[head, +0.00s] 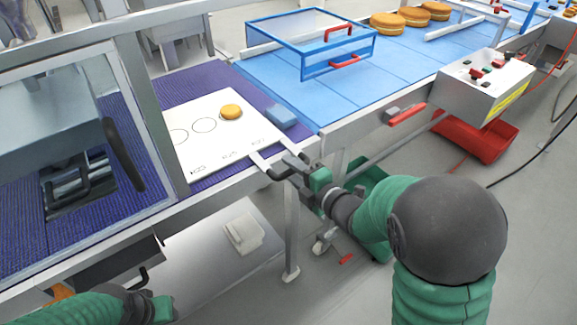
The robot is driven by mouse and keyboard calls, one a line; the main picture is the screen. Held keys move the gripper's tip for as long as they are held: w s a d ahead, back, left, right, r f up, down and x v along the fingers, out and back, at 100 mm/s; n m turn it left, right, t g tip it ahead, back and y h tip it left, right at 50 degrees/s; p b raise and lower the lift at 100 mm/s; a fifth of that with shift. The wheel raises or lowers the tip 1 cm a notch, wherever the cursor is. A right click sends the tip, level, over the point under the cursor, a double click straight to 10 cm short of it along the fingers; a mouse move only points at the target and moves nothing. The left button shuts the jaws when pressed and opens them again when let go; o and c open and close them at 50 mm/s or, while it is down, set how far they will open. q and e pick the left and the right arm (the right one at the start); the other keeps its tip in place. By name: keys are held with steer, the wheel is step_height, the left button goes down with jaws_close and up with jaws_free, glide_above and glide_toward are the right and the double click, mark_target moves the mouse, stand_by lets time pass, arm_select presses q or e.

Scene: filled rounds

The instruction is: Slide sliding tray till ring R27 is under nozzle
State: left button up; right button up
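The white sliding tray (215,145) lies on the purple belt, its left end meeting the upright guard post. Printed rings run along it. An orange-brown round (231,112) covers the rightmost visible ring, and labels along the near side seem to read R23, R25 and R27. R27 is the rightmost label, nearest the round. My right gripper (291,168) is at the tray's dark front handle (272,174) and looks shut on it. My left gripper (150,305) is low at the left, away from the tray; its fingers are unclear. I cannot make out a nozzle.
A guarded machine (50,115) stands left of the tray. A blue block (281,115) sits just right of it. Beyond are a blue conveyor (285,95), a blue-framed guard (310,45), several filled rounds (388,21) and a control box (483,82).

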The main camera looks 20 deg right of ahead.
steer(key=shift+w+f, duration=0.1)
steer(key=c, duration=0.4)
steer(key=shift+d, duration=0.1)
jaws_close()
steer(key=shift+f, duration=0.1)
steer(key=shift+f, duration=0.1)
stand_by(0.5)
